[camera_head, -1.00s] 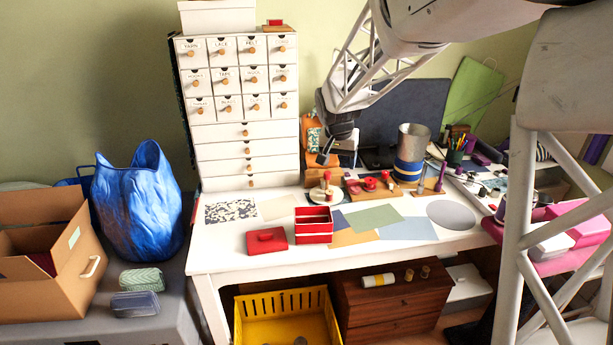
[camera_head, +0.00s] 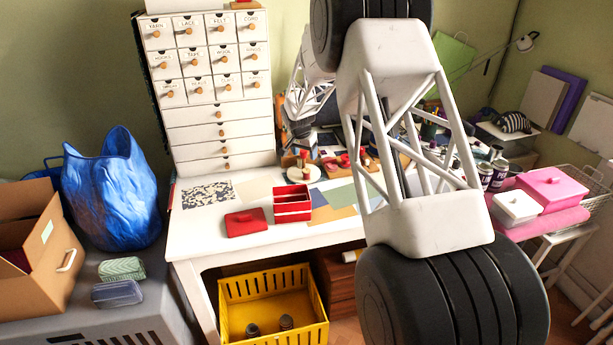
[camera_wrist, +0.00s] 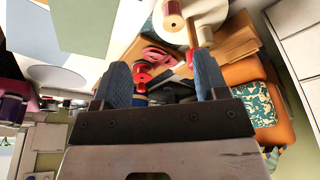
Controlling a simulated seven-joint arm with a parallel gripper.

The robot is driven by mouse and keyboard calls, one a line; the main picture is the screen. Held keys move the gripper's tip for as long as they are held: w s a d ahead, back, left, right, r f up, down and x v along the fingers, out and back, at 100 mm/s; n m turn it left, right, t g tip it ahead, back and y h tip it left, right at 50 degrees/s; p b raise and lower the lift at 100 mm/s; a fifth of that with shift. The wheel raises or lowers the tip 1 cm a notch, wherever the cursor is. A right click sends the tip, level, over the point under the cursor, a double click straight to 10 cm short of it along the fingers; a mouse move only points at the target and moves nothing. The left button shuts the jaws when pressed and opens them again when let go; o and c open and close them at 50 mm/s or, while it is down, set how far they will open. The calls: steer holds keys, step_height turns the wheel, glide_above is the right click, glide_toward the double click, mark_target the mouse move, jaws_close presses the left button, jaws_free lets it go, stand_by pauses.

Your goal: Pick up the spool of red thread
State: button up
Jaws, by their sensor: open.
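A red spool (camera_wrist: 142,75) shows between my fingers in the wrist view, nearer the left finger. It looks beyond the fingertips, with no grip on it. A pink-red looped item (camera_wrist: 158,56) lies just past it on a wooden board. Another spool, with dark red on it (camera_wrist: 172,17), stands on a round white plate near the top of the wrist view. My gripper (camera_wrist: 160,62) is open with nothing held. In the head view, my gripper (camera_head: 304,152) is low over the back of the white table, near small red items (camera_head: 343,160); details there are too small to tell.
A red open box (camera_head: 292,205) and a red lid (camera_head: 246,222) lie on the white table's front. The drawer cabinet (camera_head: 219,137) stands back left. An orange item with a teal patterned patch (camera_wrist: 257,103) lies right of my gripper in the wrist view. My arm blocks the table's right part.

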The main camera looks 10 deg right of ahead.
glide_above(306, 170)
steer(key=s+a, duration=0.1)
step_height(306, 170, down, 5)
steer(key=shift+s+a+m, duration=0.1)
steer(key=shift+s+m, duration=0.05)
steer(key=shift+m, duration=0.15)
steer(key=shift+x, duration=1.35)
steer(key=shift+f, duration=0.1)
steer(key=shift+x, duration=2.5)
steer(key=shift+c, duration=0.2)
steer(key=c, duration=1)
